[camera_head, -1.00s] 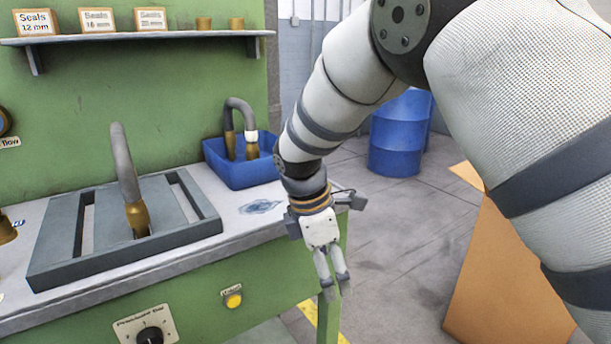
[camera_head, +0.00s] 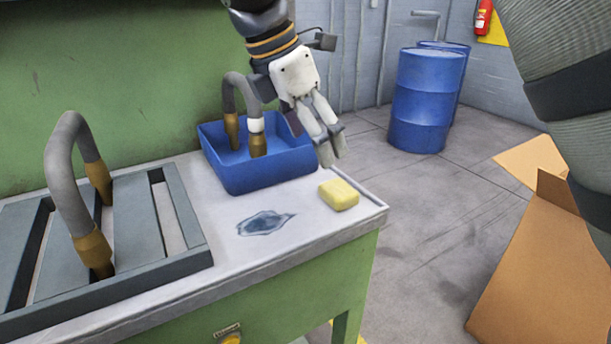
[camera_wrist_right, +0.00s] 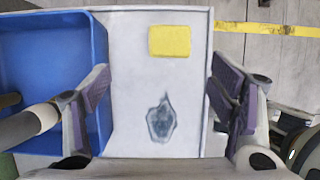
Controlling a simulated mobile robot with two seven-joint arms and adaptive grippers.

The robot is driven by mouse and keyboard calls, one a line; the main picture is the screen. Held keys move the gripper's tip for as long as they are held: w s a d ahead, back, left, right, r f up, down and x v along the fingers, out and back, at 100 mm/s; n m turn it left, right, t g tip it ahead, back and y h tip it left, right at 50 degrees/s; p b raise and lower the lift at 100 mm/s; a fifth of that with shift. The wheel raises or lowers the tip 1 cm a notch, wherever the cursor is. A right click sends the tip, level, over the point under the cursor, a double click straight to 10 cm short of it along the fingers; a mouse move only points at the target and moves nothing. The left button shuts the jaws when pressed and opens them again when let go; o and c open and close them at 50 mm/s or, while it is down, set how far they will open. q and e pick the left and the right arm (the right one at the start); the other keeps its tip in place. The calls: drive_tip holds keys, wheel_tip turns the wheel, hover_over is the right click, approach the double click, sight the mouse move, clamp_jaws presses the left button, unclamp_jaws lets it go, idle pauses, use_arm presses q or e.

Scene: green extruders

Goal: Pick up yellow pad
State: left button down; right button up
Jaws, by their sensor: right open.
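The yellow pad (camera_head: 339,194) is a small block lying flat on the light worktop near its right end. It also shows in the right wrist view (camera_wrist_right: 170,41), ahead of the open fingers and near the worktop's far edge in that view. My right gripper (camera_head: 330,146) is above the worktop, just above and behind the pad in the head view, apart from it. In the right wrist view its two fingers (camera_wrist_right: 158,108) are spread wide with nothing between them. My left gripper is in neither view.
A blue bin (camera_head: 262,176) holding a grey hose with brass ends stands left of the pad. A dark wet stain (camera_head: 265,222) marks the worktop (camera_head: 225,200). A grey rack (camera_head: 190,232) with another hose is at left. Blue barrels (camera_head: 428,100) and an open cardboard box (camera_head: 530,255) stand on the floor.

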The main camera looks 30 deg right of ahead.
sight(337, 188)
drive_tip(key=x, duration=0.3)
drive_tip(key=s+x, duration=0.1)
drive_tip(key=x, duration=0.6)
drive_tip(key=shift+s+d+f+p, duration=0.1)
drive_tip(key=shift+s+d+p, duration=0.15)
drive_tip(key=shift+s+p, duration=0.05)
drive_tip(key=c, duration=1.1)
